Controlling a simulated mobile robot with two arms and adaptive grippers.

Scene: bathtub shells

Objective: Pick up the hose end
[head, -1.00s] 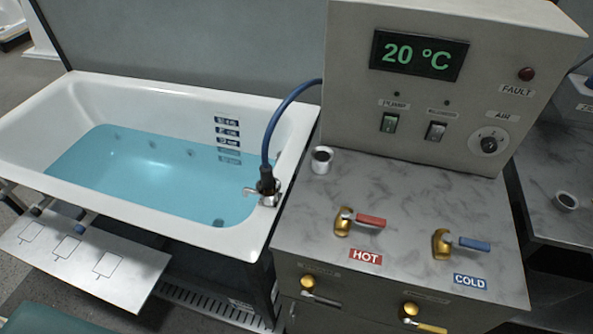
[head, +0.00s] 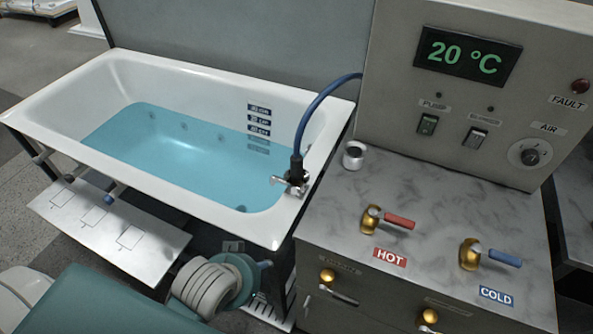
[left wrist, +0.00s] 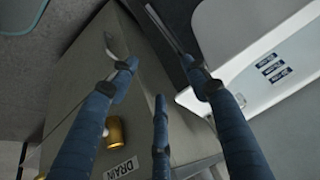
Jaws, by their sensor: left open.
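The hose end (head: 296,168) is a dark connector standing upright at the metal tap fitting (head: 292,181) on the tub rim. My left gripper (head: 264,265) shows partly in the head view, low in front of the tub and below the hose end, apart from it. In the left wrist view my left gripper (left wrist: 165,78) has its blue fingers spread, with nothing between them. The hose end cannot be made out there. My right gripper is not in view.
The white bathtub (head: 95,72) holds blue water (head: 185,150). A counter (head: 335,215) with hot (head: 395,222) and cold (head: 500,258) levers stands right of it. A white panel (head: 75,235) juts out below the tub.

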